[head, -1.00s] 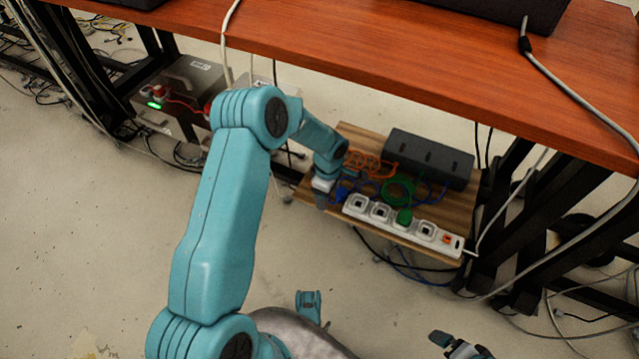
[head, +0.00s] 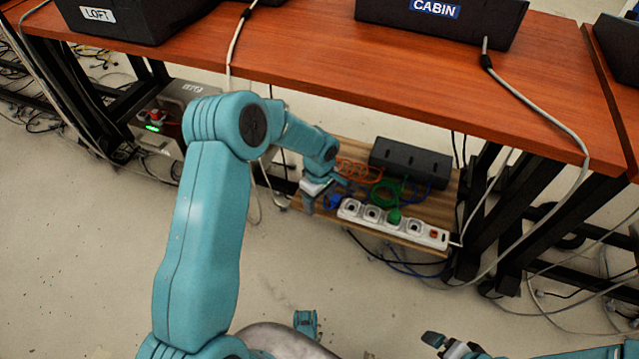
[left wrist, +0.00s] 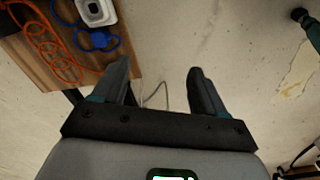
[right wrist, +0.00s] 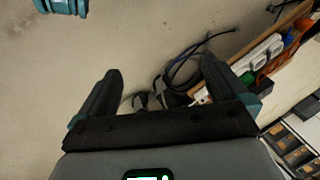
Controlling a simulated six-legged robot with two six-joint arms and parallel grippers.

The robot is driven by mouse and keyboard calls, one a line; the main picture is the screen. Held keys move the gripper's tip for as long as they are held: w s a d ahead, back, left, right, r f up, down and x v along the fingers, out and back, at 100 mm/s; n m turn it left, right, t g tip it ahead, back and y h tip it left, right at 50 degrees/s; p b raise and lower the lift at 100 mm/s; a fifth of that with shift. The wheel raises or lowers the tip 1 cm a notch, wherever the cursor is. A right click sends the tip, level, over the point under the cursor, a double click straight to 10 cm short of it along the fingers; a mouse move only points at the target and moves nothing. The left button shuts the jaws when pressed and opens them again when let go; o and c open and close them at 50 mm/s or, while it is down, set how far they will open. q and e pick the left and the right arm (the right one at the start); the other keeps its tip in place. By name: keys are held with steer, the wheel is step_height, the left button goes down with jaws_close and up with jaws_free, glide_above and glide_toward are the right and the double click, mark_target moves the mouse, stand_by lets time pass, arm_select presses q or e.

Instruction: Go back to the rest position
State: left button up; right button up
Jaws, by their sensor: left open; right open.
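My left gripper (head: 322,192) is at the left end of a low wooden shelf (head: 415,244) under the desk. In the left wrist view its two fingers (left wrist: 160,80) are spread apart with nothing between them, over bare floor beside the shelf edge. My right gripper (head: 450,345) is at the bottom of the head view, low and away from the shelf. In the right wrist view its fingers (right wrist: 160,85) are wide apart and empty, with floor and dark cables beyond them.
The shelf holds a white power strip (head: 372,214) with a green plug (head: 394,215), a black box (head: 410,163) and coiled orange (head: 357,172) and blue cables. Black cases marked LOFT (head: 130,22) and CABIN (head: 440,18) stand on the red-brown desk (head: 330,60). Loose cables hang at right.

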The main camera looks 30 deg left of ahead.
arm_select(q)
step_height(320, 180, up, 6)
steer(key=d+m+p, duration=0.1)
steer(key=m+p, duration=0.1)
steer(key=p, duration=0.1)
steer(key=shift+d+r, duration=0.15)
steer(key=shift+d, duration=0.15)
arm_select(e)
step_height(320, 180, up, 4)
steer(key=shift+s, duration=0.1)
arm_select(q)
steer(key=shift+s, duration=0.1)
